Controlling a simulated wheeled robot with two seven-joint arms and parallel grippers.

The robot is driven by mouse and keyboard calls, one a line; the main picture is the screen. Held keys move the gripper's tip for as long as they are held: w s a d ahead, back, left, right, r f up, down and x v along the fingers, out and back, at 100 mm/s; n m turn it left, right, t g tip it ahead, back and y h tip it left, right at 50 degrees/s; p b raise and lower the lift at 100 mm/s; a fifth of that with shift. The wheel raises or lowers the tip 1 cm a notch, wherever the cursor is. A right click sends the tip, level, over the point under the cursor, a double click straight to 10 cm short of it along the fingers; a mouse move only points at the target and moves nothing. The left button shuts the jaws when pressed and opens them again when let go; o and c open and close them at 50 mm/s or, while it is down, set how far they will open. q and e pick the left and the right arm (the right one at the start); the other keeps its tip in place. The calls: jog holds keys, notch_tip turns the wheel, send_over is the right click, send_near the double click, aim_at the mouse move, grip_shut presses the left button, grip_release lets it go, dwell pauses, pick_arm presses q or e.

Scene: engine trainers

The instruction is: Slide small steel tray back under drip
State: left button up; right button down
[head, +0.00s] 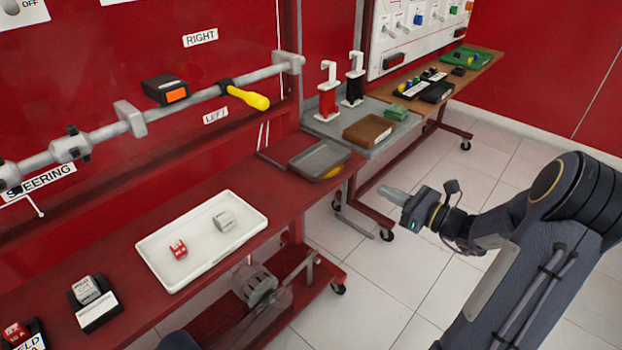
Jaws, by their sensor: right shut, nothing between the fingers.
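The small steel tray (312,150) is a shallow grey tray at the right end of the red bench. A yellowish patch (333,172) shows at its front right corner; I cannot tell whether it lies in the tray or on the bench. No falling drip can be made out. My right gripper (384,191) is shut and empty. In the picture it is right of and below the steel tray, apart from it, over the white floor. My left gripper is not in view.
A white tray (154,246) with two small blocks stands on the red bench (265,196). A grey table (348,118) holds a brown box (368,130), a green block (395,112) and two dispensers. A steering bar (195,97) runs along the red panel. Tiled floor is open around my right arm.

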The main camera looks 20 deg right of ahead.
jog(key=b, duration=0.2)
send_near(336, 164)
jog(key=x, duration=0.6)
jog(key=shift+s+a, duration=0.1)
jog(key=shift+w+a, duration=0.2)
jog(key=shift+w, duration=0.25)
jog(key=x, duration=0.3)
jog(key=shift+w+a, duration=0.1)
jog(key=shift+w, duration=0.1)
jog(key=shift+s, duration=0.1)
